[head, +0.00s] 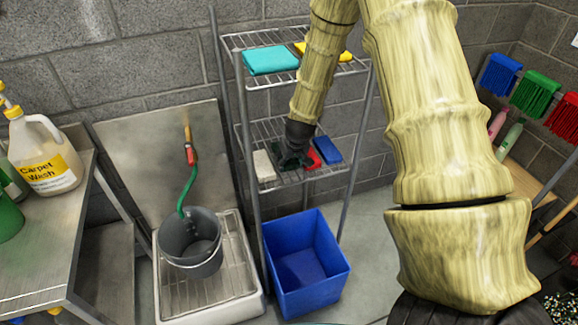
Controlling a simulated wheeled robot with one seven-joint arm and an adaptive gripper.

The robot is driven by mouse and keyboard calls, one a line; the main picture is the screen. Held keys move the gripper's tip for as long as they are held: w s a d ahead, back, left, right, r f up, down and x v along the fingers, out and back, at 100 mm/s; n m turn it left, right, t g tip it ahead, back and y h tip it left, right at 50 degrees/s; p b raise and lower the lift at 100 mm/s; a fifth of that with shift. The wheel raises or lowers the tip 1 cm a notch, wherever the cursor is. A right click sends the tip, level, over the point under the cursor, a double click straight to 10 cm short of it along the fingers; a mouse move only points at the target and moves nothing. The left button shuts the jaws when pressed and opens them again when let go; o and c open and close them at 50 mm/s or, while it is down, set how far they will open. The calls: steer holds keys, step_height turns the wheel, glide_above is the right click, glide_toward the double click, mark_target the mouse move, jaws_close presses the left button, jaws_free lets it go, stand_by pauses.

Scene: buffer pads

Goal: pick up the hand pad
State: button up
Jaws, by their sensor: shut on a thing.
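My gripper (293,158) is dark and reaches down to the lower wire shelf. It is shut on a dark green pad, which is mostly hidden by the fingers and hard to make out. A white pad (264,166) lies just left of the gripper. A red pad (314,158) and a blue pad (327,150) lie just to its right on the same shelf. I cannot tell whether the held pad still touches the shelf.
The wire rack's upper shelf (300,72) holds a teal cloth (270,60) and a yellow cloth (322,50) above my gripper. Rack posts stand close by. A blue bin (306,262) stands below. A grey bucket (190,243) stands at the left.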

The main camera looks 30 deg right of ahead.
steer(key=s+a+b, duration=0.2)
steer(key=s, duration=0.6)
steer(key=s+a+r+b, duration=0.1)
steer(key=s+a+b, duration=0.1)
steer(key=s, duration=0.7)
steer(key=shift+s+a+r+b, duration=0.2)
steer(key=shift+s+b, duration=0.1)
steer(key=shift+b, duration=0.4)
